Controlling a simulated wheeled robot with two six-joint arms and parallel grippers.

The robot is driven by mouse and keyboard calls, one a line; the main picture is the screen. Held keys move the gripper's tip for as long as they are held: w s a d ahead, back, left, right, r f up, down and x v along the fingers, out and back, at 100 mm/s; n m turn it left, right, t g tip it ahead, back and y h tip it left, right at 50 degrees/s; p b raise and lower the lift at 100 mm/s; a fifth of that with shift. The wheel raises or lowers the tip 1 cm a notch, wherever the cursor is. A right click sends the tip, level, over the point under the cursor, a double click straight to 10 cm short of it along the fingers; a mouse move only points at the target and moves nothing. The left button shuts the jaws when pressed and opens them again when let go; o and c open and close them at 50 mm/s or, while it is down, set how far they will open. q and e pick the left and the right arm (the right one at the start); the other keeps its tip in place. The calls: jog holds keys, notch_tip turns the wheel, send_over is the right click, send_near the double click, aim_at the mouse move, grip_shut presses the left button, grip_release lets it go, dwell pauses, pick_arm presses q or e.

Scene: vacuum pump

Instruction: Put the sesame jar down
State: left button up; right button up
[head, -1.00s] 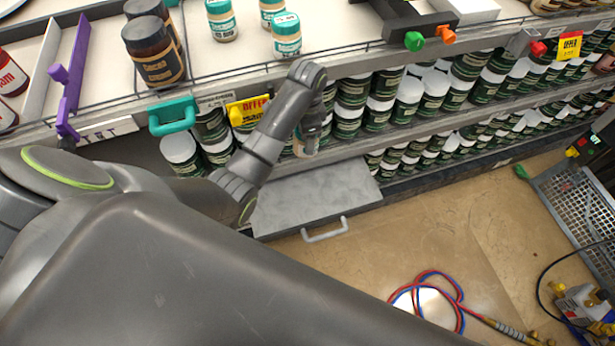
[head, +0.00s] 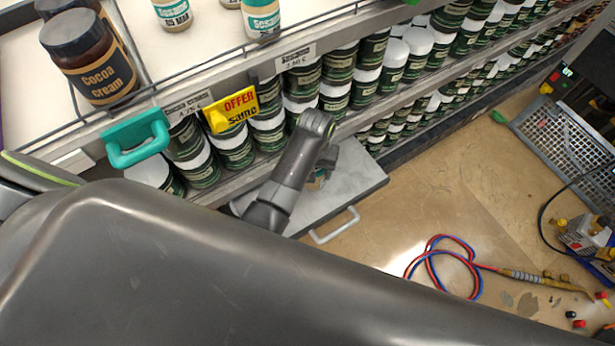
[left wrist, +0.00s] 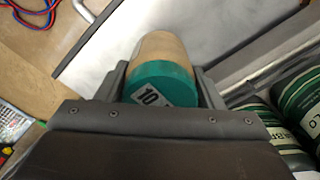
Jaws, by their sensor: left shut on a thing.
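The sesame jar (left wrist: 160,52) has a beige body and a teal lid marked "10"; it shows in the left wrist view. My left gripper (left wrist: 162,88) is shut on it, one finger on each side. A grey metal panel with a white handle (head: 335,226) lies beyond the jar; I cannot tell whether the jar touches it. In the head view my left gripper (head: 320,172) hangs over this grey panel (head: 357,180), and the jar is mostly hidden by my arm. My right gripper is out of view.
Shelves of green-labelled jars (head: 232,148) stand right behind the panel. Sesame jars (head: 262,18) and cocoa cream jars (head: 92,58) stand on the upper shelf. A teal clip (head: 135,138) juts from its edge. Red and blue hoses (head: 442,262) lie on the floor.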

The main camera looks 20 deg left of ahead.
pick_arm(q)
notch_tip(320, 180, down, 4)
jog(key=shift+r, duration=0.2)
notch_tip(320, 180, down, 3)
jog(key=shift+f+b, duration=0.1)
jog(key=shift+b, duration=0.6)
jog(key=shift+f, duration=0.1)
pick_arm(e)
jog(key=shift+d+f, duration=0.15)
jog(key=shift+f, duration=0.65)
pick_arm(q)
jog(key=shift+f, duration=0.15)
jog(key=o, duration=1.5)
jog(key=shift+o, duration=0.2)
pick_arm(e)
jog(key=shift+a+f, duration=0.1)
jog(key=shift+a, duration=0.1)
